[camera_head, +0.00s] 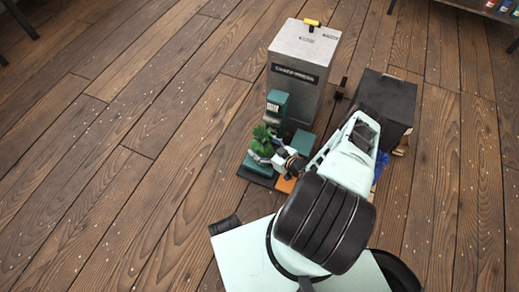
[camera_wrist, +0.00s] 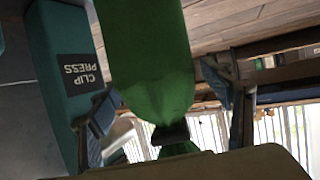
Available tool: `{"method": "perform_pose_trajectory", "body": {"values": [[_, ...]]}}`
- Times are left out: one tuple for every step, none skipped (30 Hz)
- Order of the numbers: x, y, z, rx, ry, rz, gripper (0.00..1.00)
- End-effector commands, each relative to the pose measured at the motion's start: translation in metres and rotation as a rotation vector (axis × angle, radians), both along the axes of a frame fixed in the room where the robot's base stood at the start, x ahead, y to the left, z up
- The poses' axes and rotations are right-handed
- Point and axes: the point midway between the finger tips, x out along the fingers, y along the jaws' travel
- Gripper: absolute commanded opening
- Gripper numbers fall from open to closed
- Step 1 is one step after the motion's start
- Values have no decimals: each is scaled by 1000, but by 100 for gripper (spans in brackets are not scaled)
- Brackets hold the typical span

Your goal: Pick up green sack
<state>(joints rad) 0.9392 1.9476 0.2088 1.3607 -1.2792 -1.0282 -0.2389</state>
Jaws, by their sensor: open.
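The green sack (camera_head: 262,139) stands beside the teal clip press in the head view, small and partly covered by my gripper (camera_head: 263,154). In the wrist view the sack (camera_wrist: 148,55) fills the upper middle, narrowing to a dark band or clip (camera_wrist: 170,133) with a green tuft past it. My gripper (camera_wrist: 160,95) is open, with one finger to the left of the sack and the other to the right. A gap shows on the right side; whether the left finger touches the sack I cannot tell.
The teal clip press (camera_head: 278,108) stands close beside the sack; its lettered side (camera_wrist: 72,75) is near my left finger. A tall grey cabinet (camera_head: 297,90) stands behind it, and a black box (camera_head: 388,105) to the right. The wooden floor (camera_head: 130,140) at left is clear.

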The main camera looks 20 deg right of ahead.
Motion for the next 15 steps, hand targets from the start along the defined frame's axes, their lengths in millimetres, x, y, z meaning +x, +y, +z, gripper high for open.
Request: {"method": "perform_pose_trajectory", "body": {"values": [[0, 0, 0, 0, 0, 0, 72], [0, 0, 0, 0, 0, 0, 72], [0, 0, 0, 0, 0, 0, 72], [0, 0, 0, 0, 0, 0, 69], [0, 0, 0, 0, 0, 0, 66], [0, 0, 0, 0, 0, 0, 61], [0, 0, 0, 0, 0, 0, 58], [0, 0, 0, 0, 0, 0, 55], [0, 0, 0, 0, 0, 0, 50], [0, 0, 0, 0, 0, 0, 47], [0, 0, 0, 0, 0, 0, 44], [0, 0, 0, 0, 0, 0, 39], [0, 0, 0, 0, 0, 0, 36], [0, 0, 0, 0, 0, 0, 33], [0, 0, 0, 0, 0, 0, 28]]}}
